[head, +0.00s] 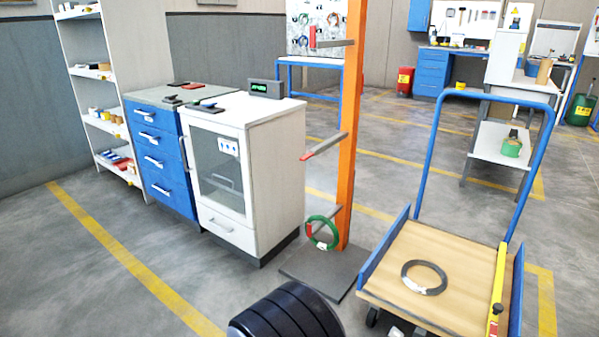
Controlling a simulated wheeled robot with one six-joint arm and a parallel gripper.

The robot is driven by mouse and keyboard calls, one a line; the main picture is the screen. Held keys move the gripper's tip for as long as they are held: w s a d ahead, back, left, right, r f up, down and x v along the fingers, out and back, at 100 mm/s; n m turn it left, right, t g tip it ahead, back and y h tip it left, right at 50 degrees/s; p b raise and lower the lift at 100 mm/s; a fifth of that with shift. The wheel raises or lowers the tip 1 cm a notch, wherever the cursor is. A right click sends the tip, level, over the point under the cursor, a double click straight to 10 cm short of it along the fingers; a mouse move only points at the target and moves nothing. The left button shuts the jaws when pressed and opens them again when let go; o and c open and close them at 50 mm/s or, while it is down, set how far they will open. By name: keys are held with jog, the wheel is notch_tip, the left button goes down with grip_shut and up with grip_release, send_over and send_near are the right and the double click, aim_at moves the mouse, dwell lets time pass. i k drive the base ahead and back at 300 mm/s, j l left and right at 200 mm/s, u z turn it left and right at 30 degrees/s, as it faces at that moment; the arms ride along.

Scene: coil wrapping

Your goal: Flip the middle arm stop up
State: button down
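The orange post (350,120) stands on a dark base plate, with three grey arms pointing left. The middle arm (328,145) is bare, and its red stop (308,156) at the tip lies folded in line with the arm. The top arm (335,43) is bare, with its red stop (313,37) standing upright at the tip. A green coil (322,233) hangs on the bottom arm, whose red stop (309,230) is up at the tip. My gripper is not in view; a black ribbed part of mine shows at the bottom edge.
A white cabinet (262,195) stands close left of the post. A blue-framed cart (405,245) at the right carries a dark coil (424,278) and a yellow bar (497,285). Some floor is free in front of the cabinet.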

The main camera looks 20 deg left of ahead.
aim_at(309, 155)
jog(key=i+j+z, duration=0.1)
jog(key=i+j, duration=0.45)
jog(key=j, duration=0.2)
jog(key=i+j+z, duration=0.15)
jog(key=j, duration=0.25)
jog(key=i+j, duration=0.35)
jog(key=j+z, duration=0.05)
jog(key=j, duration=0.05)
